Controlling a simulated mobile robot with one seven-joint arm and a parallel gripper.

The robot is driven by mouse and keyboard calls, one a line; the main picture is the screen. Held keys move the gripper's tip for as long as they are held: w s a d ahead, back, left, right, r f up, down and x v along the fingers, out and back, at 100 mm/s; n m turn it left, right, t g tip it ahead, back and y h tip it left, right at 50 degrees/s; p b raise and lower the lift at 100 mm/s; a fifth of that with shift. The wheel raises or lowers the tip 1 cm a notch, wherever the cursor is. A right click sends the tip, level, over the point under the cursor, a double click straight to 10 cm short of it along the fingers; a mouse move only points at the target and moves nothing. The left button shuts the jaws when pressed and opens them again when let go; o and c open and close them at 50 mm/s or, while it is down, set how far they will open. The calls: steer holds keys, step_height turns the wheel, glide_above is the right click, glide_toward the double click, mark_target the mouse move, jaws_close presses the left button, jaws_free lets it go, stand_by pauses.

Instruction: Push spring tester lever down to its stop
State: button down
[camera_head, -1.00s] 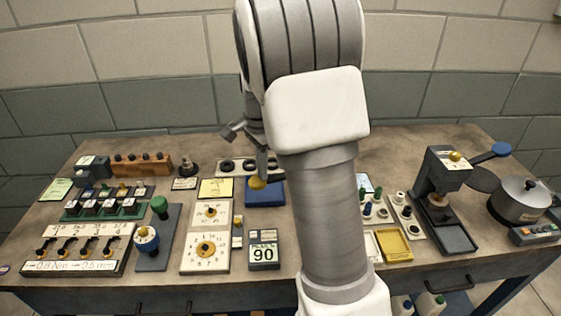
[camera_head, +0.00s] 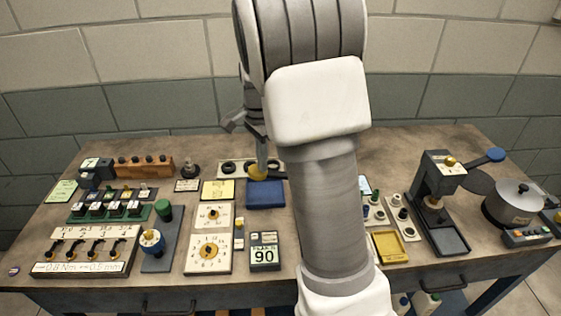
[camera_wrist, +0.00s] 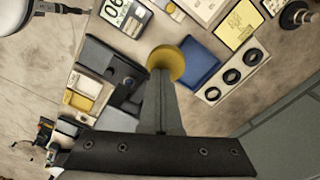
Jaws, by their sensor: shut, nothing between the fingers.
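A dark upright press-like stand (camera_head: 437,180), apparently the spring tester, stands at the right of the bench in the head view. Its lever sticks out to the upper right and ends in a blue grip (camera_head: 490,156); it looks raised. My gripper (camera_head: 261,158) is far to the left of it, over the back middle of the bench. The fingers are shut, also in the wrist view (camera_wrist: 160,80). A yellow disc (camera_wrist: 167,61) shows at the fingertips; I cannot tell whether it touches them. The lever cannot be made out in the wrist view.
A blue tray (camera_head: 265,196) lies just in front of my gripper, and a plate with dark rings (camera_head: 229,168) behind it. A lidded metal pot (camera_head: 514,200) stands right of the stand. My arm hides the bench's middle.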

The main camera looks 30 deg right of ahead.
steer(key=shift+r+p, duration=2.45)
steer(key=shift+r, duration=0.95)
steer(key=s+a+r+n+t, duration=0.3)
steer(key=s+a+r+n, duration=0.3)
steer(key=s+r+n, duration=0.3)
steer(key=s+a+n+t, duration=0.2)
steer(key=s+n, duration=0.5)
steer(key=s, duration=0.7)
steer(key=shift+s+a+r+n+t+b, duration=0.15)
steer(key=shift+a+r+n+t+b, duration=0.2)
steer(key=shift+a, duration=0.4)
